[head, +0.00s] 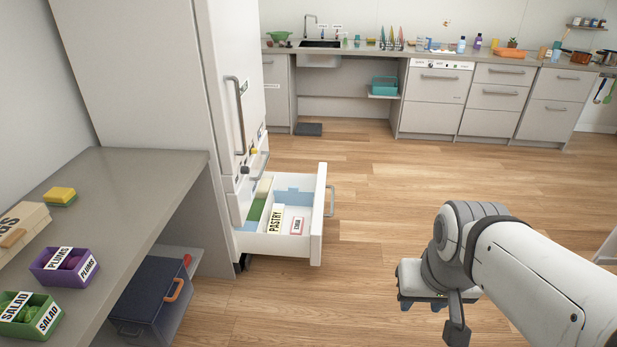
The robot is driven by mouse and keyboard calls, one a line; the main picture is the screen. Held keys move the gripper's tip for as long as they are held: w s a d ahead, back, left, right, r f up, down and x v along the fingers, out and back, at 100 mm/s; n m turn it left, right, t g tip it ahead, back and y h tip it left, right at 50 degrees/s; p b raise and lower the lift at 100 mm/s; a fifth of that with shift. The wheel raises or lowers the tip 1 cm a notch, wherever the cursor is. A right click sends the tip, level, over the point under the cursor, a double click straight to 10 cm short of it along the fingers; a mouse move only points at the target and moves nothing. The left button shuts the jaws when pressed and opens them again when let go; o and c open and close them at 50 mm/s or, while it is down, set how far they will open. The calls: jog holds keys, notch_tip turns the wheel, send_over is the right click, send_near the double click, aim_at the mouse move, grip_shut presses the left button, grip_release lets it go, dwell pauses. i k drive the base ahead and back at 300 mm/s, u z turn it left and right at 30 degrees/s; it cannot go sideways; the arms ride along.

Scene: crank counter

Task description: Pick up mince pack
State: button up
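A pulled-out white drawer (316,222) stands open low on the tall fridge unit. Inside, at its right end, lies a small white pack (297,226) with a red-edged label. It appears to be the mince pack, but the lettering is too small to read surely. A white box marked PASTRY (275,219) stands just left of it. My gripper (422,303) is to the right of the drawer and nearer to me, over the floor and clear of the drawer. It points downward. Its fingers are small and partly hidden by the wrist, so their opening is unclear.
A green item (257,210) is also in the drawer. The grey counter (150,185) at left holds a purple PLUMS box (64,266), a green SALAD box (30,315) and a yellow-green sponge (60,196). A dark blue cooler (150,300) sits below. Wooden floor right of the drawer is free.

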aim_at(298, 224)
jog(key=u, duration=0.15)
jog(key=i, duration=0.9)
jog(key=z, duration=1.65)
jog(key=i, duration=3.5)
jog(key=u, duration=2.35)
